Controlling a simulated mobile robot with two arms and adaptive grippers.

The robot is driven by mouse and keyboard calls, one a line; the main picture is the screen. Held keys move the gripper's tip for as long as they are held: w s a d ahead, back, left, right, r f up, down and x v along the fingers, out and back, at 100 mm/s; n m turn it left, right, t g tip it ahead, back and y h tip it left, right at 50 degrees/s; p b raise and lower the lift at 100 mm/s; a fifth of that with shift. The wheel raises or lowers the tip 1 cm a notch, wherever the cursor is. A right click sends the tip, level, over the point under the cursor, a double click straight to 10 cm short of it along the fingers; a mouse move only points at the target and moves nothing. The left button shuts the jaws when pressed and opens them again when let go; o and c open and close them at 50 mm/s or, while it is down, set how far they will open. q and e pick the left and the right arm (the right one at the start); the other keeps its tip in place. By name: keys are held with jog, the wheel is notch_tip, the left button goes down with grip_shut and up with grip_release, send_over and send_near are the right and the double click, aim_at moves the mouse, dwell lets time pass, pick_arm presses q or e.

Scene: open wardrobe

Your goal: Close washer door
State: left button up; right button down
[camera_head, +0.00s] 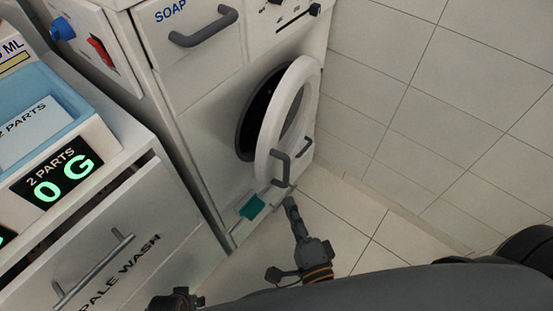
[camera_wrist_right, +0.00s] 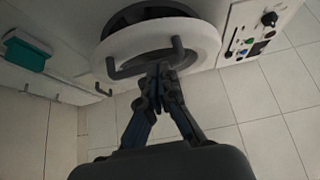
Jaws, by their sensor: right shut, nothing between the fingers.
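The washer (camera_head: 215,95) is white, and its round door (camera_head: 269,150) is a white ring standing ajar from the dark drum opening (camera_head: 250,130). A grey handle (camera_head: 305,149) is on the door's front. In the right wrist view the door (camera_wrist_right: 205,42) is straight ahead, with dark handle parts (camera_wrist_right: 177,48) on its near side. My right gripper (camera_head: 290,203) is below the door, pointing toward it. In the right wrist view its shut, empty fingertips (camera_wrist_right: 160,72) overlap the door's lower edge; contact cannot be told. A dark part at the bottom edge may be my left gripper (camera_head: 178,299).
A tiled wall (camera_head: 420,100) stands close to the right of the washer. A drawer cabinet (camera_head: 125,245) is on the left. A soap drawer (camera_head: 190,40) is above the door, a teal part (camera_head: 251,207) below it. The tiled floor (camera_head: 350,225) is clear.

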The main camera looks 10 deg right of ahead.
jog(key=w, duration=0.6)
jog(key=w+a, duration=0.1)
jog(key=w, duration=0.2)
jog(key=shift+r, duration=0.1)
jog(key=shift+w, duration=0.25)
